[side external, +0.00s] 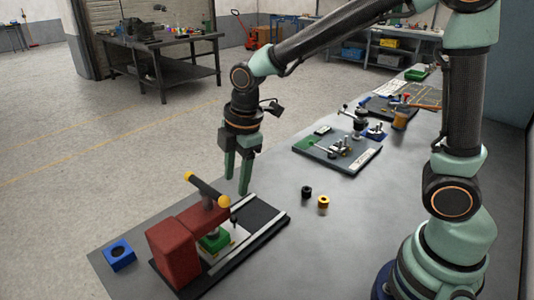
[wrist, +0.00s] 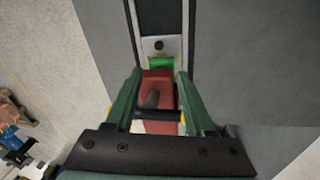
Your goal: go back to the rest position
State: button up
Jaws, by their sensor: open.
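My gripper (side external: 236,184) is open, with its two green fingers pointing down and apart. It hangs in the air above the far side of the red press-like fixture (side external: 178,245). Nothing shows between the fingers in the side external view. In the wrist view my gripper (wrist: 159,74) frames the red fixture (wrist: 158,88) and its dark handle (wrist: 158,115), which lie below. The fixture has a black bar handle (side external: 208,188) with yellow ends and a green block (side external: 214,240) on a railed base. The fingers look clear of the handle.
A black ring (side external: 306,192) and an orange-and-black ring (side external: 323,204) stand on the grey table (side external: 268,262). A blue block with a hole (side external: 119,255) sits at the front left. A board with small fixtures (side external: 338,152) lies farther back. Bare table lies right of the red fixture.

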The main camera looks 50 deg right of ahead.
jog(key=s+d+r+m+t, duration=0.3)
jog(key=s+d+r+m, duration=0.5)
jog(key=m, duration=0.7)
jog(key=shift+s+d+r+m+t+h, duration=0.3)
jog(key=shift+s+d+m, duration=0.1)
jog(key=shift+s+d, duration=0.75)
